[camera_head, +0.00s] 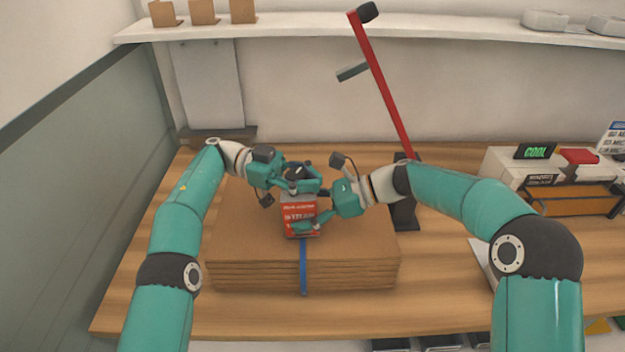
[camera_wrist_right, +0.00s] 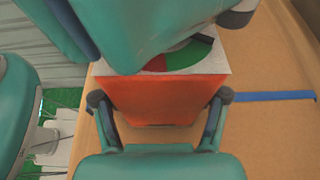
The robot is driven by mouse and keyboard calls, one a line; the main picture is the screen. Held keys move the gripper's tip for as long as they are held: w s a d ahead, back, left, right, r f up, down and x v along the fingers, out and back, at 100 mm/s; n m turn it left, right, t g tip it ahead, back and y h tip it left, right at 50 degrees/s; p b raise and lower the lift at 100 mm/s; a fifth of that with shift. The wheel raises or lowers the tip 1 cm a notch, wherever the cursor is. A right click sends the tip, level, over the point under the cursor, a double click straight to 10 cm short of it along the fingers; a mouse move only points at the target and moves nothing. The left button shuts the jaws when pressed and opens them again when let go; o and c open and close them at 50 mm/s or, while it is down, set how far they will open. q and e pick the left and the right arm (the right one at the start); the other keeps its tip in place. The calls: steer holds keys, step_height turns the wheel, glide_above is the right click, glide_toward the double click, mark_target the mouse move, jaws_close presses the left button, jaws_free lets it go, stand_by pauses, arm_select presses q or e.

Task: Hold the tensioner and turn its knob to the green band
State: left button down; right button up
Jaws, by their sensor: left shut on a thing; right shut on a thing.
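The tensioner (camera_head: 298,211) is a red box with white lettering on the strapped cardboard stack (camera_head: 240,245). In the right wrist view its orange-red body (camera_wrist_right: 155,95) has a pale top with a dial (camera_wrist_right: 178,60) showing red, green and dark bands. My right gripper (camera_head: 312,222) is shut on the body, one finger on each side. My left gripper (camera_head: 297,178) is shut at the top of the tensioner, on the knob. The knob and its pointer are mostly hidden by the left gripper, so I cannot tell which band it points to.
A blue strap (camera_head: 303,268) runs over the stack on a wooden table (camera_head: 440,300). A red lever on a dark stand (camera_head: 385,90) rises behind my right arm. A shelf (camera_head: 300,27) spans the back.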

arm_select(q)
steer(key=shift+w+a+f, duration=0.1)
steer(key=shift+f, duration=0.35)
stand_by(0.5)
steer(key=c, duration=1)
jaws_free()
steer(key=shift+o, duration=0.4)
steer(key=shift+r, duration=0.2)
steer(key=shift+o, duration=0.4)
